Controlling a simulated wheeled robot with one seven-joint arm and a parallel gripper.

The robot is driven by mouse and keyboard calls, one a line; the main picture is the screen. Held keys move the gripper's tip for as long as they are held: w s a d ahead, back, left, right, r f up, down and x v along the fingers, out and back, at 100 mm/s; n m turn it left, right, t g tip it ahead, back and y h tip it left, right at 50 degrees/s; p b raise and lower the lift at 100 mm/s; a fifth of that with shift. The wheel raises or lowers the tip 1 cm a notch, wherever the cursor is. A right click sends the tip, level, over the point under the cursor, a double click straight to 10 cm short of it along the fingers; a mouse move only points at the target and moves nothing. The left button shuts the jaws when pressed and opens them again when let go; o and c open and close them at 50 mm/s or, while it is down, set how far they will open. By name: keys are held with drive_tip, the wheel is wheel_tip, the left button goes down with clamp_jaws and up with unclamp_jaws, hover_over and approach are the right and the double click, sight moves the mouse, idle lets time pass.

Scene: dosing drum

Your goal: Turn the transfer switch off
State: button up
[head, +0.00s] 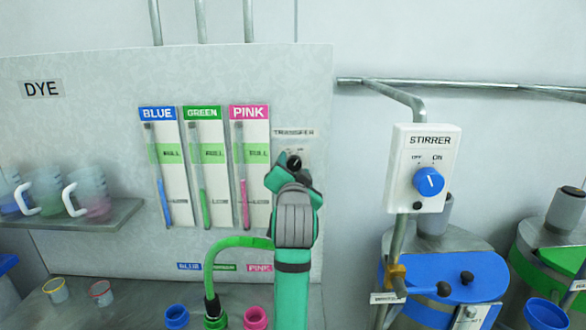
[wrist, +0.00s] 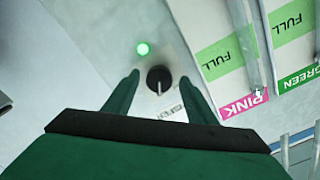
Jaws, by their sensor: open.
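The transfer switch is a small black round knob (head: 294,162) on the pale panel, under the TRANSFER label (head: 294,132). In the head view my gripper (head: 292,178) is in front of it and hides part of its plate. In the wrist view the knob (wrist: 159,79) sits between the two green fingertips of my open gripper (wrist: 160,77), with a gap on each side. Its pale pointer mark points toward the bottom of that view, near partly hidden lettering.
BLUE, GREEN and PINK level gauges (head: 203,165) are just left of the switch. A green hose (head: 235,246) curves below them. The STIRRER box (head: 423,168) with a blue knob stands to the right. A shelf (head: 90,226) with cups is at left.

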drive_tip(key=shift+d, duration=0.15)
drive_tip(key=shift+c, duration=0.6)
drive_tip(key=c, duration=0.9)
drive_tip(key=shift+n, duration=0.4)
drive_tip(key=n, duration=0.5)
drive_tip(key=shift+w+n, duration=0.1)
drive_tip(key=shift+n, duration=0.2)
drive_tip(key=n, duration=0.5)
drive_tip(key=shift+n, duration=0.4)
